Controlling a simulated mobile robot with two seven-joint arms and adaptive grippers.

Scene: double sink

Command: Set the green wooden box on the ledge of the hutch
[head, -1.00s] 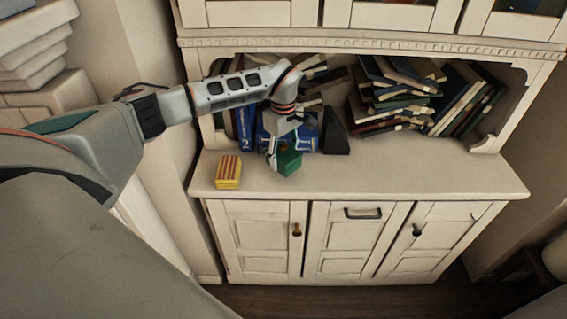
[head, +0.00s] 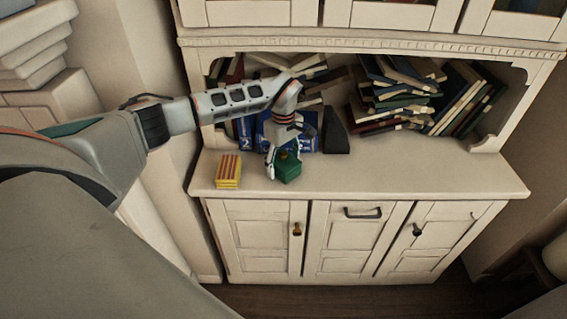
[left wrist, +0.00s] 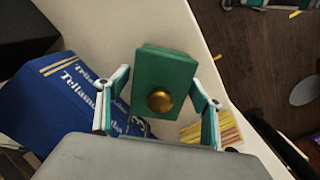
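The green wooden box (head: 288,168) is low over the hutch's ledge (head: 400,176), left of the middle. It looks at or very near the ledge surface; I cannot tell whether it touches. My left gripper (head: 270,165) reaches down to it from above. In the left wrist view the green box (left wrist: 165,75), with a round gold knob facing the camera, sits between the two fingers of the left gripper (left wrist: 163,72), their tips against its sides.
A yellow and red striped box (head: 228,171) stands left of the green box. Behind are blue books (head: 245,125), a dark wedge (head: 335,132) and piled books (head: 400,90). The right half of the ledge is clear. Below are cabinet doors (head: 355,235).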

